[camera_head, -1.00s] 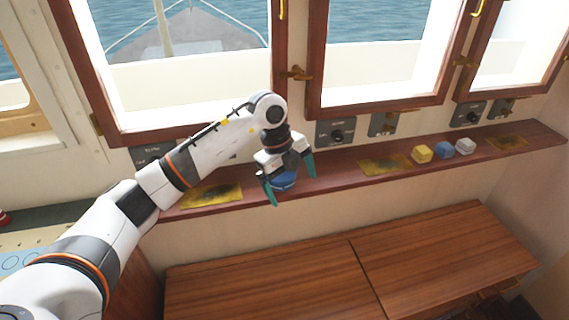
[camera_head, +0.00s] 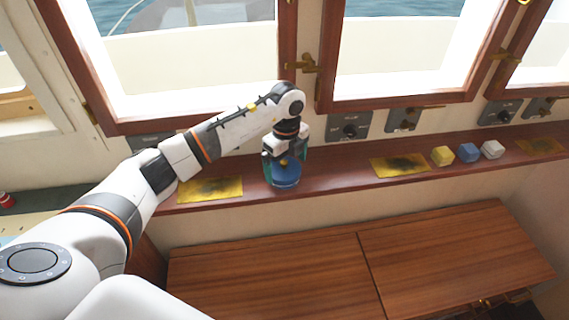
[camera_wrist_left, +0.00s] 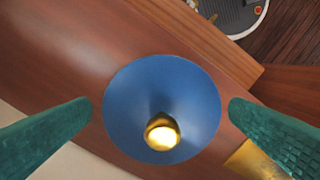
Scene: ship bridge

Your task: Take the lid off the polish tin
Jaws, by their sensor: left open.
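The polish tin (camera_head: 285,183) is blue and stands on the narrow wooden shelf below the windows. In the left wrist view its round blue lid (camera_wrist_left: 140,95) faces the camera, with a brass knob (camera_wrist_left: 162,132) on it. My left gripper (camera_head: 285,166) is above the tin, pointing down. Its two green fingers are open, one on each side of the lid, with a gap to the lid on both sides in the left wrist view (camera_wrist_left: 160,118). Most of the tin's side is hidden from the wrist camera. My right gripper is not in view.
Yellow, blue and white blocks (camera_head: 468,153) stand on the shelf (camera_head: 335,178) to the right. Yellow worn plates (camera_head: 400,165) lie flat on the shelf, one left of the tin (camera_head: 210,189). Windows and switch boxes (camera_head: 348,126) are behind. A wooden cabinet top (camera_head: 270,280) below is clear.

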